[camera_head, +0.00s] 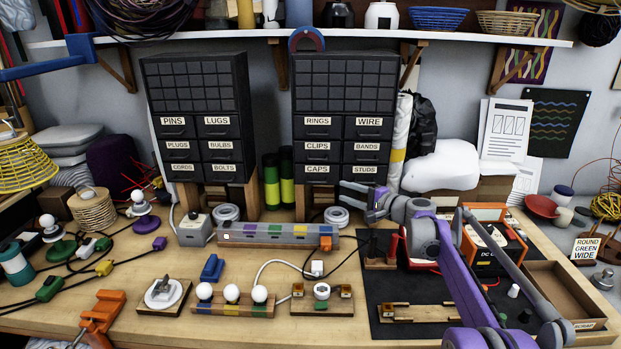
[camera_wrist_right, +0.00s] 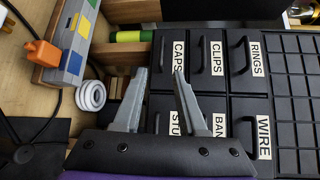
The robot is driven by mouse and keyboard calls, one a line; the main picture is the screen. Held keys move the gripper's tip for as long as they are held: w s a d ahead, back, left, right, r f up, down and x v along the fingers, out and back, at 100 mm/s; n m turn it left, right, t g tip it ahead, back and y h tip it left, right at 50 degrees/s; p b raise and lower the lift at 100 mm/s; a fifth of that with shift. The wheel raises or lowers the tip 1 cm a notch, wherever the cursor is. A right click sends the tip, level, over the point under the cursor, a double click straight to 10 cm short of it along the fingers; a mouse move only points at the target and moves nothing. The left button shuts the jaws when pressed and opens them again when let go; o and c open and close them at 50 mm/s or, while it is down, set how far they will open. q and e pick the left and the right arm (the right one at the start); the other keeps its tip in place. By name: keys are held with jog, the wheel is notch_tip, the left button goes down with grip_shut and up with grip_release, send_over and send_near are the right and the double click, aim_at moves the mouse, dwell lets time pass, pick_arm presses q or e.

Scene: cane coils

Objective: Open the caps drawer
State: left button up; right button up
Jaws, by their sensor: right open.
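The caps drawer (camera_head: 318,174) is the bottom left drawer of the right-hand black cabinet (camera_head: 342,75), and it appears shut, flush with the drawers around it. In the right wrist view the CAPS drawer (camera_wrist_right: 167,58) shows with its dark handle, beyond my fingers. My right gripper (camera_head: 352,196) is open and empty, in front of the cabinet's lower right part, below the STUDS drawer (camera_head: 364,174). In the right wrist view the two grey fingers of my gripper (camera_wrist_right: 160,76) stand apart before the caps and studs drawers, with no visible contact. My left gripper is out of view.
A grey power strip (camera_head: 270,233) lies across the bench before the cabinets. A white coil (camera_head: 336,216) sits under the right cabinet, and green-banded cylinders (camera_head: 271,180) stand left of it. A second drawer cabinet (camera_head: 200,95) stands left. An orange-framed power supply (camera_head: 487,240) stands right.

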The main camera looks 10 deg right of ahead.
aim_at(319, 183)
jog(key=p+x, duration=0.1)
jog(key=x, duration=0.9)
jog(key=shift+a+p, duration=0.25)
jog(key=shift+p, duration=0.05)
jog(key=shift+s, duration=0.1)
grip_shut()
dwell(0.9)
